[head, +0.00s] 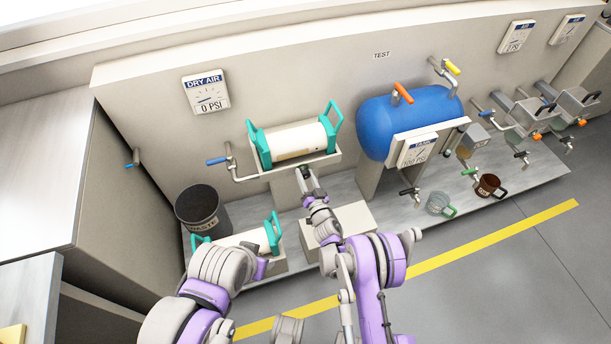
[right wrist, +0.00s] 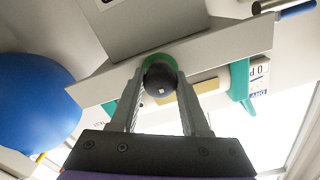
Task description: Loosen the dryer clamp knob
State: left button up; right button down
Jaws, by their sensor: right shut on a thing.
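The dryer (head: 297,141), a white cylinder with teal end handles, lies in a pale cradle (head: 330,160) on the wall. The clamp knob (right wrist: 160,82), a small dark round knob, is at the cradle's underside in the right wrist view, with a green part (right wrist: 158,62) behind it. My right gripper (head: 304,178) is just below the cradle's front. In the right wrist view its fingers (right wrist: 160,88) stand on both sides of the knob and are shut on it. In the head view the gripper mostly hides the knob. My left arm shows at lower left; its gripper does not.
A blue tank (head: 388,128) with an orange valve handle is to the right. A blue-handled valve (head: 217,160) is left of the cradle. A second teal-handled cylinder (head: 247,238), a dark waste bin (head: 202,214) and a pale box (head: 355,218) are below.

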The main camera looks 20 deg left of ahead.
jog(key=n+b, duration=0.3)
jog(key=shift+f, duration=0.15)
jog(key=n+b, duration=0.2)
jog(key=n, duration=0.3)
jog(key=n+b, duration=0.1)
jog(key=n, duration=0.1)
jog(key=shift+n, duration=0.4)
jog(key=n, duration=0.2)
jog(key=shift+r+n, duration=0.2)
jog(key=shift+n, duration=0.1)
jog(key=n, duration=0.5)
jog(key=shift+a, duration=0.1)
jog(key=shift+c, duration=1.9)
grip_release()
